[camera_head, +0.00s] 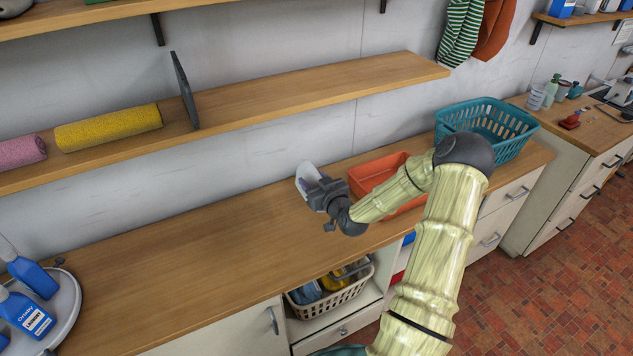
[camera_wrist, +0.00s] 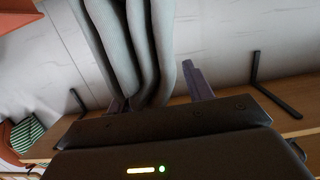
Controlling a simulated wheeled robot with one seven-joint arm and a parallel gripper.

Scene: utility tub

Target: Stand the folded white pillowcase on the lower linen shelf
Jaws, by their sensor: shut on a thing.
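The folded white pillowcase (camera_head: 307,177) shows as a small pale shape at my gripper, above the wooden counter. In the wrist view its stacked grey-white folds (camera_wrist: 134,50) stand between the fingers. My gripper (camera_head: 322,187) is shut on it; one dark finger (camera_wrist: 192,80) shows in the wrist view. The lower linen shelf (camera_head: 300,93) is a long wooden board on the wall, above and behind my gripper. A dark upright divider (camera_head: 184,90) stands on it. A yellow roll (camera_head: 109,128) and a pink roll (camera_head: 18,152) lie left of the divider.
The shelf right of the divider is bare. An orange tray (camera_head: 370,174) and a teal basket (camera_head: 490,125) stand on the counter to the right. Blue bottles (camera_head: 28,315) stand on a round tray at lower left. A filled basket (camera_head: 331,292) sits below the counter.

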